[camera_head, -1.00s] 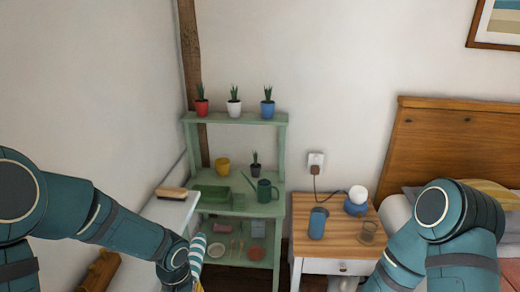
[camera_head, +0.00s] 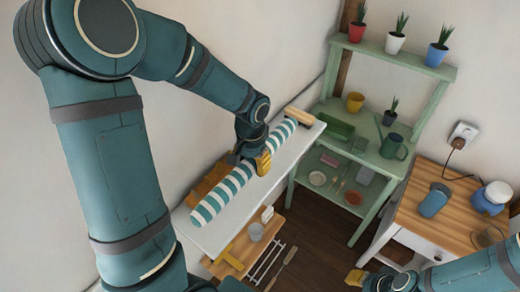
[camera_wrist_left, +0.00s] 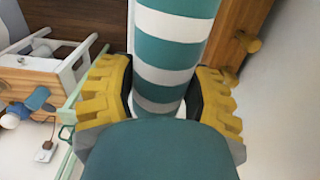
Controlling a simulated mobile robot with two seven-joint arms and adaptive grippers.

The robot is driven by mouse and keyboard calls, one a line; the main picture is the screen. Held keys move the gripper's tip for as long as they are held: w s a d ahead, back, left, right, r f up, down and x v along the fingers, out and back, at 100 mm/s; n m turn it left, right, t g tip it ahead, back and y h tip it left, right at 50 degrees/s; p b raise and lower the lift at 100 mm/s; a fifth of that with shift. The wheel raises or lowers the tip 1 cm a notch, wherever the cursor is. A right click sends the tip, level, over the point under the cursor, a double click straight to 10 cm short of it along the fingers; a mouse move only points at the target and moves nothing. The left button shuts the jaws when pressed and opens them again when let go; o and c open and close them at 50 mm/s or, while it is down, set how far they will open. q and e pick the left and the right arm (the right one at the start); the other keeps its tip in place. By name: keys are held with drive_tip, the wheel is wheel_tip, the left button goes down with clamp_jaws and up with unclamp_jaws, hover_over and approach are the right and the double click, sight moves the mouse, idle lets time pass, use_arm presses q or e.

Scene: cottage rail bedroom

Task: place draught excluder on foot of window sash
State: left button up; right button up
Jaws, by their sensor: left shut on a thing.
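The draught excluder (camera_head: 243,172) is a long roll with teal and white stripes. It lies lengthwise over a narrow white ledge (camera_head: 213,241) along the left wall; I cannot tell whether it touches the ledge. My left gripper (camera_head: 263,163) is shut on the roll near its middle. In the left wrist view its yellow fingers (camera_wrist_left: 160,100) sit on either side of the striped roll (camera_wrist_left: 172,50). My right gripper (camera_head: 357,277) shows only as a small yellow part at the bottom; its jaw state is unclear. I cannot make out a window sash.
A wooden-backed brush (camera_head: 299,116) lies at the ledge's far end. A green shelf (camera_head: 335,196) with potted plants and a watering can (camera_head: 394,147) stands beyond. A wooden-topped nightstand (camera_head: 423,212) is at right. A low wooden shelf (camera_head: 239,251) with small items sits below the ledge.

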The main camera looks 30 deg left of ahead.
use_arm(q)
drive_tip(key=shift+w+a+r, duration=0.1)
drive_tip(key=shift+a+r, duration=0.4)
drive_tip(key=shift+a+f, duration=0.2)
drive_tip(key=b, duration=0.1)
hover_over(250, 186)
wheel_tip(250, 186, down, 5)
drive_tip(key=shift+f, duration=0.15)
drive_tip(key=shift+a+f+b, duration=0.1)
drive_tip(key=shift+f+b, duration=0.4)
drive_tip(key=shift+f, duration=1.5)
use_arm(e)
drive_tip(key=shift+x, duration=0.85)
use_arm(q)
drive_tip(key=shift+f, duration=0.1)
use_arm(e)
drive_tip(key=shift+s+d+f, duration=0.1)
drive_tip(key=shift+s+f, duration=0.05)
drive_tip(key=shift+s, duration=0.05)
use_arm(q)
drive_tip(key=shift+f, duration=0.1)
drive_tip(key=o, duration=1)
drive_tip(key=shift+o, duration=0.2)
